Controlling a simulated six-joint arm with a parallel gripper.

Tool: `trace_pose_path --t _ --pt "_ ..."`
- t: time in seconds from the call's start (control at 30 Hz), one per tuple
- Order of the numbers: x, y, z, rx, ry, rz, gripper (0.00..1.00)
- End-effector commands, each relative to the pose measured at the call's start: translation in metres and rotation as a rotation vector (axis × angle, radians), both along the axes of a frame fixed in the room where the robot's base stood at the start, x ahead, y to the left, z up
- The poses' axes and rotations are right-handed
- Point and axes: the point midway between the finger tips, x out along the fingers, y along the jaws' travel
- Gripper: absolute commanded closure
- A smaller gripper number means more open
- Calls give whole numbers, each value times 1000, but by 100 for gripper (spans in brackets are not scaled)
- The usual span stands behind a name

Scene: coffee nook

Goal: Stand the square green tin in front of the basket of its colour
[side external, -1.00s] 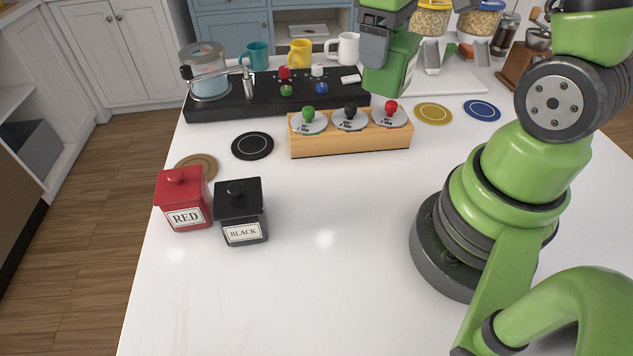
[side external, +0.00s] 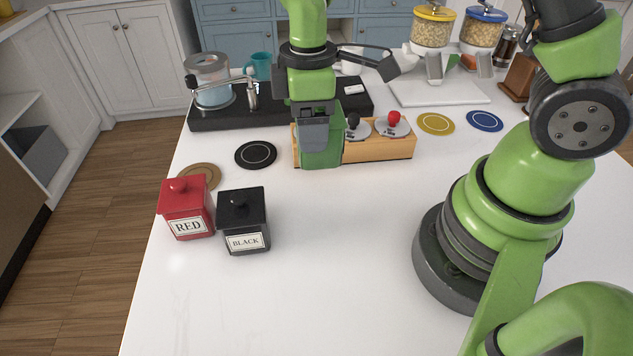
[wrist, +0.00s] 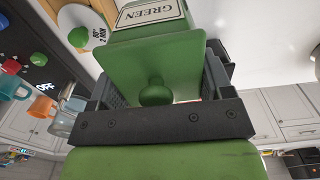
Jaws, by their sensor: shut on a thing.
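The square green tin (side external: 320,152) is held upright in my gripper (side external: 314,118), at the left end of the wooden rack (side external: 378,149). It hides that end of the rack, including the green-knobbed basket there. I cannot tell whether its base touches the counter. In the wrist view the tin (wrist: 157,55) shows its lid knob and an upside-down GREEN label, between the two fingers of my gripper (wrist: 155,88). The black-knobbed basket (side external: 353,130) and the red-knobbed basket (side external: 393,127) sit to the right in the rack.
A red tin (side external: 186,208) and a black tin (side external: 243,220) stand at the front left. A black coaster (side external: 256,154) lies left of the rack, and a brown one (side external: 201,174) lies behind the red tin. The dark machine (side external: 220,115) stands behind. The front middle counter is clear.

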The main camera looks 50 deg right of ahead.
Motion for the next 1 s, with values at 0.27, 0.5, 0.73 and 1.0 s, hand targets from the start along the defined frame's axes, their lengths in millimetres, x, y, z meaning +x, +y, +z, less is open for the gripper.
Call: trace_pose_path --t 0.27,0.5,0.73,1.0 --pt "-1 0 -44 -1 4 -2 57" --pt "-1 -1 -77 -1 6 -2 57" --pt "0 0 -88 -1 0 -1 57" --pt "-1 0 -91 -1 1 -1 57"
